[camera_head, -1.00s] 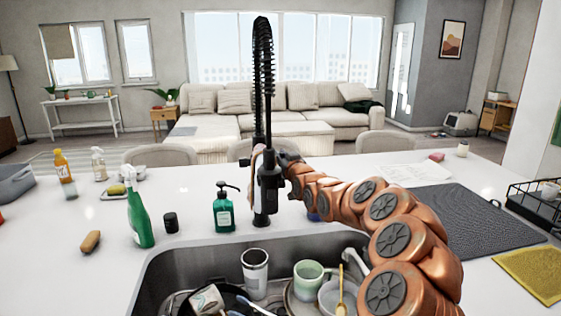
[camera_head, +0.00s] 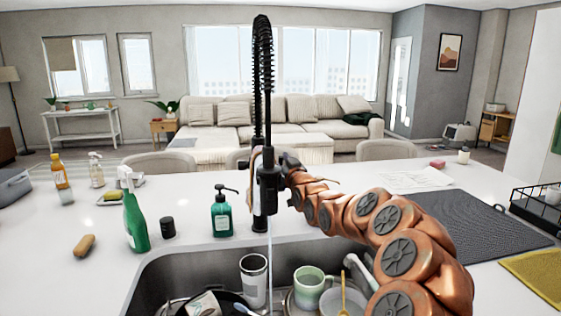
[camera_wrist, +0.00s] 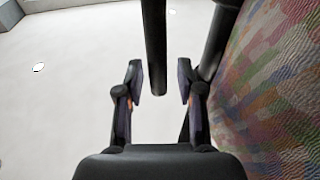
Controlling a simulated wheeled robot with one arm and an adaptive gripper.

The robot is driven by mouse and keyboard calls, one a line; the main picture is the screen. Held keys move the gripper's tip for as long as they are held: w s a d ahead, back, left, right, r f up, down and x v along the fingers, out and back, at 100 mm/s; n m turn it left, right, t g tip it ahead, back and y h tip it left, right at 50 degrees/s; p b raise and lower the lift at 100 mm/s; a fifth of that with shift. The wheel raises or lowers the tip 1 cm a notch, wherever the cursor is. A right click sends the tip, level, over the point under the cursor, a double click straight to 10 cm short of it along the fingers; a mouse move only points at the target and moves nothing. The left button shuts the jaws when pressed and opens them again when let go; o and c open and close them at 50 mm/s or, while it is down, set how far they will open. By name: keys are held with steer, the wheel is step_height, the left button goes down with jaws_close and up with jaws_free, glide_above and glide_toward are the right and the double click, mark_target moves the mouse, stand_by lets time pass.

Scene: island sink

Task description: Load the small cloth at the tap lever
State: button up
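The black tap (camera_head: 268,180) stands behind the sink with its tall spring hose. A thin pale stream runs down from its spout into the sink. A small tan edge of cloth (camera_head: 254,162) shows at the tap's left side, mostly hidden by the tap. In the wrist view, a multicoloured patterned cloth (camera_wrist: 280,90) fills the right side, close to the camera. My gripper (camera_wrist: 160,80) has its two fingers apart, with a black tap bar between or just beyond them; contact cannot be told. In the head view, my arm reaches the tap from the right and the fingertips are hidden.
The sink (camera_head: 165,265) holds a tumbler (camera_head: 254,280), a green mug (camera_head: 310,285) and other dishes. A green soap pump (camera_head: 222,215), green spray bottle (camera_head: 135,220) and brush (camera_head: 84,245) stand or lie left. A dark mat (camera_head: 460,225) lies right, beside a wire rack (camera_head: 535,205).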

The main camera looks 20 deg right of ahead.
stand_by(0.3)
steer(key=s+f, duration=0.2)
steer(key=s, duration=1)
steer(key=shift+a, duration=0.1)
stand_by(0.5)
